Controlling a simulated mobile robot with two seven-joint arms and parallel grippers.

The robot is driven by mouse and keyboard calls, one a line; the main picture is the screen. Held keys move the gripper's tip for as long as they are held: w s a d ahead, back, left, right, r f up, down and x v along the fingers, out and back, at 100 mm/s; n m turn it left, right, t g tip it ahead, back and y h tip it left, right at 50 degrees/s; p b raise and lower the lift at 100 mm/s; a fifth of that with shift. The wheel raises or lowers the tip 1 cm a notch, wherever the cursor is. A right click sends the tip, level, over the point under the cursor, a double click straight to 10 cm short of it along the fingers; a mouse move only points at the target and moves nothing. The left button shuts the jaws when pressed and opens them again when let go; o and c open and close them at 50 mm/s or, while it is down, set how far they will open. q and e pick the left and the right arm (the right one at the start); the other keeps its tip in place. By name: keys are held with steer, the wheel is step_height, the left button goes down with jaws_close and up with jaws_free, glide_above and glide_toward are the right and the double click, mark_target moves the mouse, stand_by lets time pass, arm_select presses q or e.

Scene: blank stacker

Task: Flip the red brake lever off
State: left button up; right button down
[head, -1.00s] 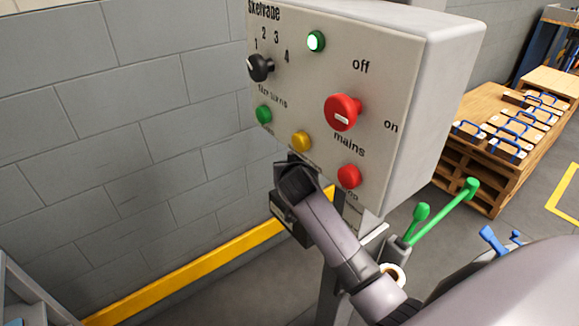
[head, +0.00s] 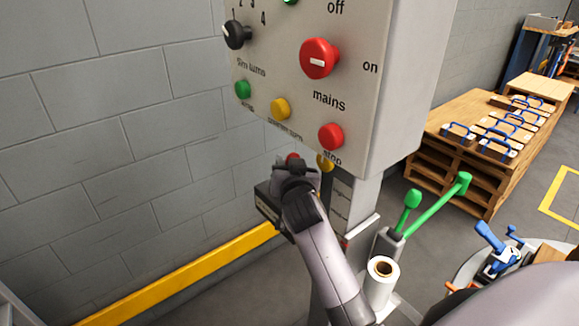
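A small red knob (head: 292,157) shows just above my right gripper (head: 290,172), beside the post under the control box. It may be the end of the red brake lever; the rest of it is hidden behind my gripper. The gripper is at or very close to the knob, and I cannot tell whether they touch. Its fingers are seen from behind, so their opening is hidden. My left gripper is not in view.
The grey control box (head: 402,90) overhangs the gripper, with a red mains knob (head: 319,59) and red stop button (head: 330,136). A yellow knob (head: 325,163) is close by. Green levers (head: 438,208) and a white roll (head: 380,284) stand to the right. A block wall (head: 110,150) is at left.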

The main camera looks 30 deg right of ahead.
steer(key=shift+d, duration=0.1)
steer(key=c, duration=0.8)
jaws_free()
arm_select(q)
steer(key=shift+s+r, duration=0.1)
arm_select(e)
steer(key=shift+s+r, duration=0.1)
steer(key=shift+s, duration=0.05)
